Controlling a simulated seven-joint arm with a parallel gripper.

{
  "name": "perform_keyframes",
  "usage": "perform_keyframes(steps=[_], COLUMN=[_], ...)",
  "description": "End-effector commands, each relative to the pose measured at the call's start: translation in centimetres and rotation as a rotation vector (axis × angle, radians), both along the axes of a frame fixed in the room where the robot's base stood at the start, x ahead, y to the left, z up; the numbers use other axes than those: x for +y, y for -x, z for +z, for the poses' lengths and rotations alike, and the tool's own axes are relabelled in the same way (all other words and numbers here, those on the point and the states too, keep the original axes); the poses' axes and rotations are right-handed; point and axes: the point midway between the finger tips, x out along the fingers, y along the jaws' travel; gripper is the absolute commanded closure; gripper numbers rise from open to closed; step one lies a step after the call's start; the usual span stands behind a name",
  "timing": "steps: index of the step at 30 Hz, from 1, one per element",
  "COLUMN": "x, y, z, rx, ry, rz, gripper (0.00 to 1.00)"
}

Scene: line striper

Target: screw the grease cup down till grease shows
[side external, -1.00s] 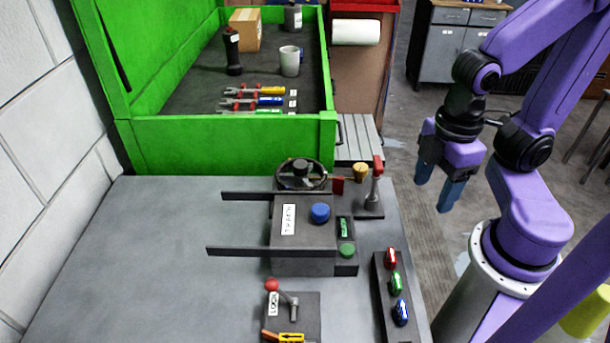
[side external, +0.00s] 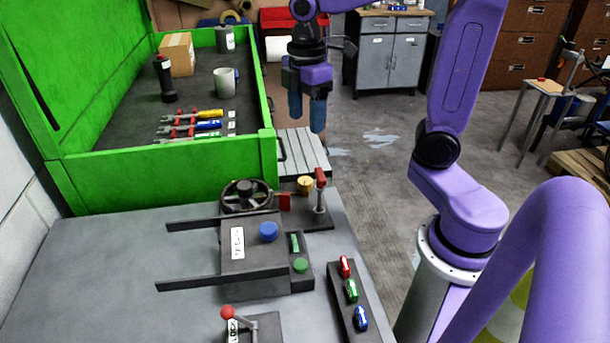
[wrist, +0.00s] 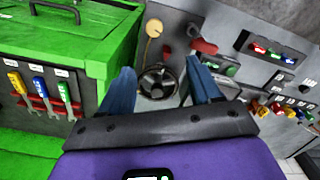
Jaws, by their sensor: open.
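A small brass-yellow cap (side external: 305,185), which looks like the grease cup, stands on the bench beside the black handwheel (side external: 247,196) and a red-topped lever (side external: 320,192). In the wrist view the cap (wrist: 154,28) appears as a round yellow top beyond the fingertips, with the handwheel (wrist: 157,80) showing between the fingers. My gripper (side external: 307,122) is open and empty, its two blue fingers pointing down. In the side view it hangs above the cap in the picture, apart from it. My gripper also shows in the wrist view (wrist: 162,82). No grease can be made out.
A green-walled bin (side external: 170,170) holds wrenches, a white mug (side external: 224,82), a carton and a dark bottle. The fixture with a blue knob (side external: 268,231) and long dark rails stands in front of the handwheel. A strip of red, green and blue switches (side external: 350,292) lies to its right.

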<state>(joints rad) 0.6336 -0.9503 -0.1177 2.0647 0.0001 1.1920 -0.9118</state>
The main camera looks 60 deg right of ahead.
Motion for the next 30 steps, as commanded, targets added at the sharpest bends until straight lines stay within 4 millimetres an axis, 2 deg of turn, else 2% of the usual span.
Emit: perform_keyframes(steps=[5,11,30], x=[-0.9,-1.0,-1.0], y=[-0.9,-0.9,-0.8], z=[0.3,-1.3,-13.0], rx=[0.003,0.006,0.009], ry=[0.001,0.002,0.003], rz=[0.008,0.010,0.010], gripper=[0.37,0.37,0.37])
